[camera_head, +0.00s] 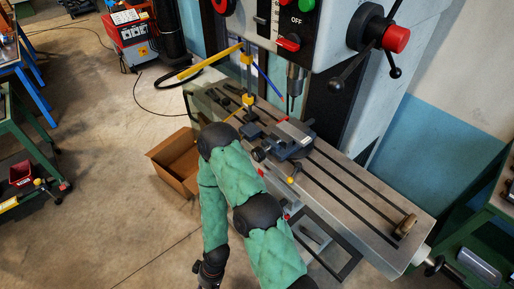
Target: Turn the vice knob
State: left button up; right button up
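A grey vice (290,139) sits on the slotted machine table (350,193), under the drill spindle (294,84). A dark round knob (260,154) shows at its near left end, close to the raised bend of my green-sleeved arm. This arm comes in from the bottom edge, right of the middle, and appears to be my right one. It folds back down to a dark wrist part at the bottom edge, well below the vice. Its gripper fingers cannot be made out there. My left gripper is not in view. Nothing of mine visibly holds the knob.
The drill press (320,30) rises behind the table, with a black-and-red handwheel (378,35). An open cardboard box (172,165) lies on the floor at left. A brown cylinder (405,226) stands at the table's right end.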

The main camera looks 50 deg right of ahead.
aim_at(259, 153)
jog(key=i+z, duration=0.2)
jog(key=z, duration=0.2)
jog(key=i+z, duration=0.15)
jog(key=z, duration=0.25)
jog(key=i+j+z, duration=0.15)
jog(key=z, duration=0.3)
jog(key=i+j+z, duration=0.15)
jog(key=z, duration=0.25)
jog(key=i+j+z, duration=0.15)
jog(key=j+z, duration=0.45)
jog(key=z, duration=0.2)
jog(key=i+j+z, duration=0.1)
jog(key=j+z, duration=0.75)
jog(key=l, duration=0.1)
